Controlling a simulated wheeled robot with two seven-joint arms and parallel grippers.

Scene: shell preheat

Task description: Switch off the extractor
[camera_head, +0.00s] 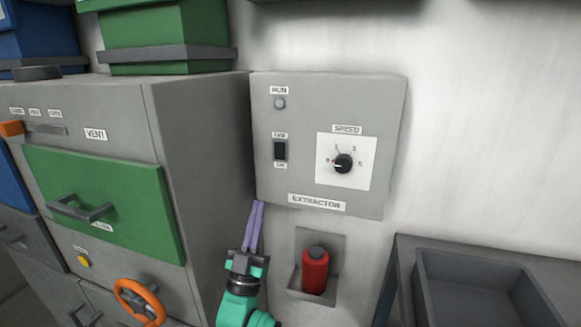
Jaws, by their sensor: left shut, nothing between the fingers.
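The extractor panel (295,180) is a grey box on the wall, tilted in the view. It has a RUN lamp (280,103) that looks grey and unlit, a black rocker switch (280,151) with small labels above and below, and a black speed knob (343,163) on a white dial plate. The knob's exact setting is hard to read. My left gripper (259,204) is shut and empty, its purple fingers pointing up at the panel's lower left corner, below the switch. I cannot tell whether it touches the panel. My right gripper is not in view.
A grey cabinet with a green door (130,205) and an orange handwheel (138,300) stands close on the left. A red bottle (315,270) sits in a wall holder below the panel. A dark tray (425,285) is at lower right. The wall right of the panel is clear.

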